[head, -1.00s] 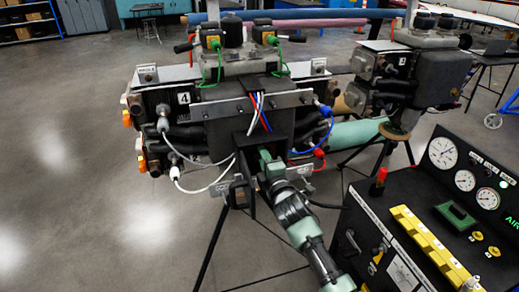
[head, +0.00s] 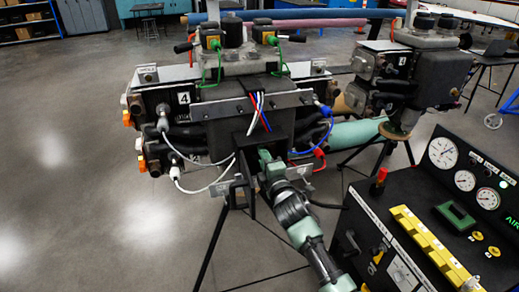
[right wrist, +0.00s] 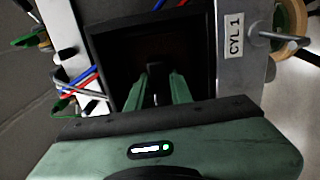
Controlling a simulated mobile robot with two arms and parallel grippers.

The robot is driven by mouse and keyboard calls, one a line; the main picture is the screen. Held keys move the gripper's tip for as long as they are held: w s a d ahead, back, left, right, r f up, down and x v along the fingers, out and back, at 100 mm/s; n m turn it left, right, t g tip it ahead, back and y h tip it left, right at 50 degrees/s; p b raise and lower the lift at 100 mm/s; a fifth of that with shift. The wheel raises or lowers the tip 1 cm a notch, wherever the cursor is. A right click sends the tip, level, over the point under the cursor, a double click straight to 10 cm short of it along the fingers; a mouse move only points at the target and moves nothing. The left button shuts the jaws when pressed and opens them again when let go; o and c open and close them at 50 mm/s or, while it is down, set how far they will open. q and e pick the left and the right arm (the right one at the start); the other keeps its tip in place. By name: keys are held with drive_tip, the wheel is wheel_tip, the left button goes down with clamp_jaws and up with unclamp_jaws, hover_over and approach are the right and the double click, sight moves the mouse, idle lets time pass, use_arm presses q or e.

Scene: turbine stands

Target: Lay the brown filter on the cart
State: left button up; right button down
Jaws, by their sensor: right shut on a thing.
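My right gripper (head: 266,158) reaches into the dark square opening of a black box on the front of the near turbine stand. In the right wrist view its green fingers (right wrist: 158,88) are inside the opening, close together. A dim dark brown surface, seemingly the brown filter (right wrist: 168,52), fills the opening around and beyond the fingertips. The fingers are shut on it, though the contact is hard to see. The cart (head: 362,218) is the black gauge cart at the right, with a yellow rail on top. My left gripper is not in view.
Blue, white and red cables (head: 262,113) hang just above the opening. White cables (head: 205,185) loop at its left. A plate marked CYL 1 (right wrist: 235,35) borders the opening. A second stand (head: 398,130) is behind the cart. Open floor (head: 70,180) lies at the left.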

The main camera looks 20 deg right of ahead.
drive_tip(key=shift+s, duration=0.1)
idle(0.3)
drive_tip(key=shift+s+p, duration=0.3)
drive_tip(key=shift+s, duration=0.2)
drive_tip(key=shift+s, duration=0.1)
drive_tip(key=shift+s+p, duration=0.5)
drive_tip(key=shift+s, duration=0.35)
